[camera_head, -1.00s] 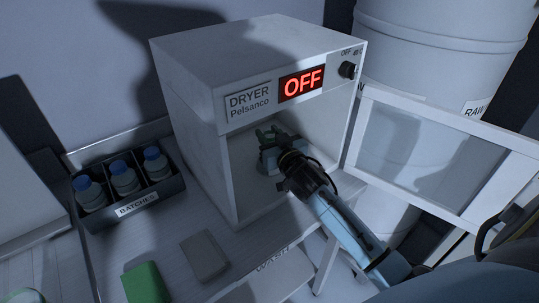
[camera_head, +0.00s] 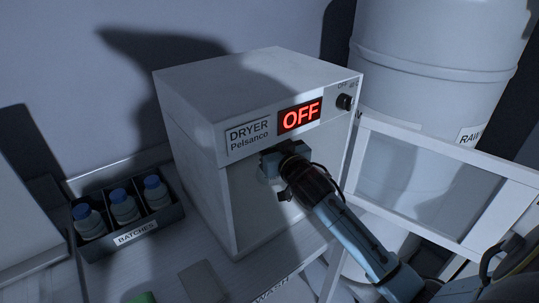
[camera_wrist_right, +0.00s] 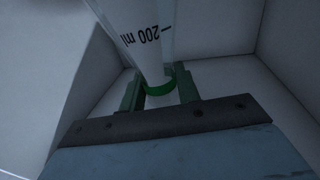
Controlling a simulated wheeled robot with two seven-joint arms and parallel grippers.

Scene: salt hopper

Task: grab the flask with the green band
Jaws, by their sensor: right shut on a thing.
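The flask with the green band (camera_wrist_right: 140,35) shows in the right wrist view, clear and marked 200 ml. Its green band (camera_wrist_right: 160,88) lies between the two green fingers of my right gripper (camera_wrist_right: 160,92), which is shut on it. In the head view my right gripper (camera_head: 282,160) reaches into the open dryer (camera_head: 200,165), just under the upper front panel. Its fingertips and the flask are hidden there. My left gripper is not in view.
The dryer display (camera_head: 300,116) reads OFF. Its open door (camera_head: 430,185) stands to the right of my arm, before a large white drum (camera_head: 430,70). A batches rack (camera_head: 130,235) with blue-capped bottles stands at left. A green object (camera_head: 142,298) shows at the bottom edge.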

